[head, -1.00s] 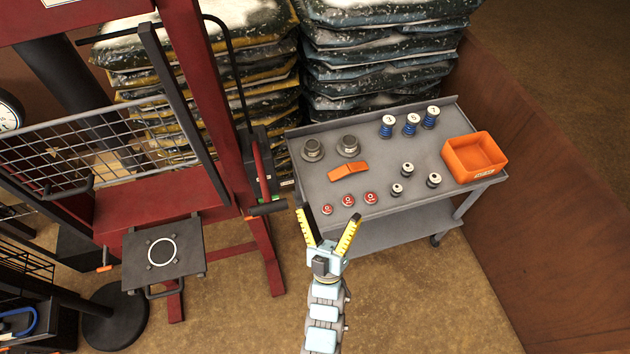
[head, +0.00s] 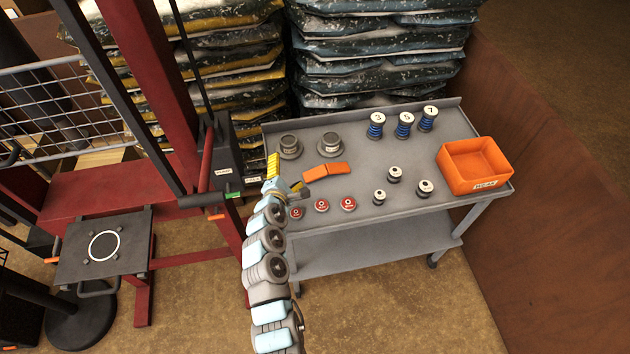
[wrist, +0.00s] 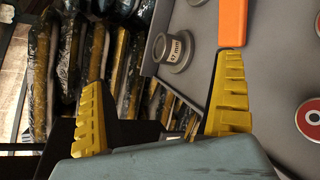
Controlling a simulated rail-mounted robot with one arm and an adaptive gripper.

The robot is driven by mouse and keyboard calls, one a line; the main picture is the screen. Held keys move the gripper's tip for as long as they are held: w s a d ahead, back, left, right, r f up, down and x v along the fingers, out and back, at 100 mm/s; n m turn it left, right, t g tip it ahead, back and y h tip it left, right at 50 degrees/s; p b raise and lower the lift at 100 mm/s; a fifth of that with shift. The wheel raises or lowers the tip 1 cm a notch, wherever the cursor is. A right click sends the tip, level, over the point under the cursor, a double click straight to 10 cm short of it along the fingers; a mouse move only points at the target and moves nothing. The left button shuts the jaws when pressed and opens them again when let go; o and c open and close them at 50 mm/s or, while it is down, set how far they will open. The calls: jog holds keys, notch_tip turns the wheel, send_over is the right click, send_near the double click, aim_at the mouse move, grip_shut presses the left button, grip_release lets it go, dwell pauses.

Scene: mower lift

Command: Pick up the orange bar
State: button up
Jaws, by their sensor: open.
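The orange bar (head: 325,171) lies on the grey cart's top, near its left side, between two grey knobs and a row of red-topped pieces. My gripper (head: 283,175) is at the cart's left front edge, left of the bar and apart from it. In the wrist view my gripper (wrist: 160,80) has its yellow fingers spread with nothing between them. The bar (wrist: 232,22) shows there at the top, past the right fingertip, and part of it is cut off by the frame. In the head view one finger is partly hidden by my wrist.
The cart (head: 437,215) also holds blue springs (head: 404,125), small white-and-black pieces (head: 395,174) and an orange bin (head: 477,183) at the right. The red lift frame (head: 160,90) stands close left of my arm. Stacked bags (head: 380,60) rise behind the cart.

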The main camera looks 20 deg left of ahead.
notch_tip(320, 180, down, 2)
jog(key=n+h+b, duration=0.2)
jog(key=h, duration=0.1)
jog(key=n+g+h+b, duration=0.1)
jog(key=g+h+b, duration=0.1)
jog(key=h+b, duration=0.4)
send_near(325, 168)
jog(key=shift+y, duration=0.3)
jog(key=x, duration=0.4)
jog(key=shift+w+b, duration=0.1)
jog(key=shift+b, duration=0.3)
jog(key=shift+d+b+x, duration=0.25)
jog(key=shift+b+x, duration=0.55)
jog(key=shift+x, duration=0.9)
jog(key=shift+b+x, duration=0.6)
jog(key=shift+x, duration=0.3)
jog(key=shift+f, duration=0.15)
jog(key=c, duration=1.6)
